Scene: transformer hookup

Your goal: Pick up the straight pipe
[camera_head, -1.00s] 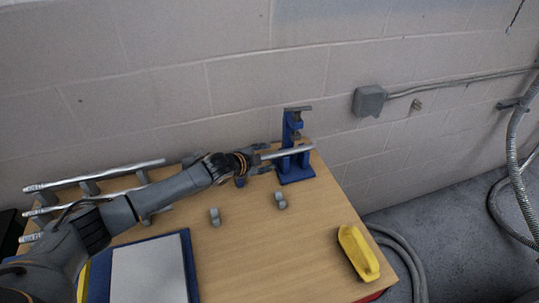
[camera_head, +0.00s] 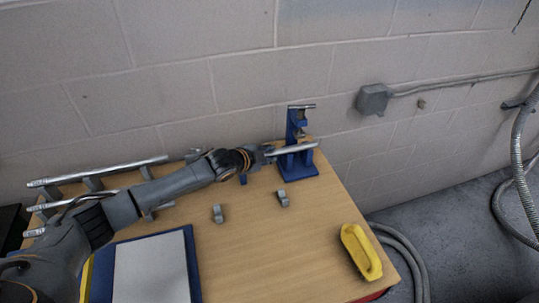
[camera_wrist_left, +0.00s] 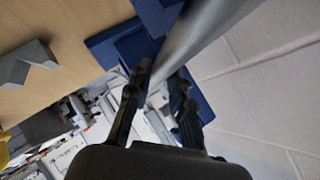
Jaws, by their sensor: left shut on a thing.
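The straight pipe (camera_head: 297,148) is a grey metal tube at the back of the table. My left gripper (camera_head: 268,153) is shut on it, and the pipe sticks out to the right, in front of the blue stand. In the left wrist view the pipe (camera_wrist_left: 190,45) runs between the two fingers of the gripper (camera_wrist_left: 160,88). Part of the pipe is hidden by the gripper in the head view. My right gripper is not in view.
The blue stand (camera_head: 298,170) stands close to the pipe. More pipes (camera_head: 120,168) lie on supports at the left. Small grey holders (camera_head: 283,198), a yellow object (camera_head: 361,252) and a blue-edged panel (camera_head: 150,270) are on the wooden table (camera_head: 255,250). The wall is right behind.

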